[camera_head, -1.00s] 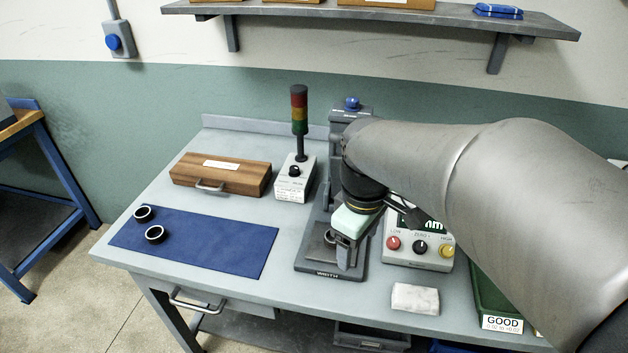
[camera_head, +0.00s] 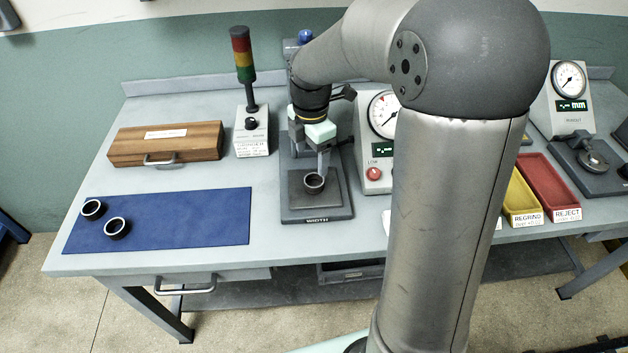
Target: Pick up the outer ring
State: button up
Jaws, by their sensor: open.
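A dark ring (camera_head: 314,183) stands on the flat base of the gauge stand labelled WIDTH (camera_head: 318,213). Two more dark rings lie on the blue mat at the left: one farther left (camera_head: 93,209) and one nearer (camera_head: 117,228). The picture does not clearly show which one is the outer ring. My gripper (camera_head: 308,138), with pale mint fingers, is open just above the ring on the stand, in front of the stand's column. It appears apart from the ring. My wrist and the finger pads partly hide the column.
A wooden case (camera_head: 168,144) and a signal tower (camera_head: 243,68) stand behind the mat. A readout box (camera_head: 375,172) is right of the stand, partly behind my arm. Yellow (camera_head: 522,200) and red (camera_head: 552,190) trays and a second dial gauge (camera_head: 568,85) stand farther right.

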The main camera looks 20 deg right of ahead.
aim_at(314, 177)
notch_tip(314, 177, down, 3)
jog(key=shift+r, duration=0.1)
jog(key=shift+s+d+f+p, duration=0.1)
jog(key=shift+f+p, duration=0.1)
jog(key=shift+f, duration=0.7)
jog(key=shift+w+d+f+p, duration=0.1)
jog(key=shift+f+p, duration=0.1)
jog(key=shift+f, duration=0.65)
jog(key=shift+s+d+f+p, duration=0.1)
jog(key=shift+f+p, duration=0.1)
jog(key=shift+f, duration=0.7)
jog(key=c, duration=1.2)
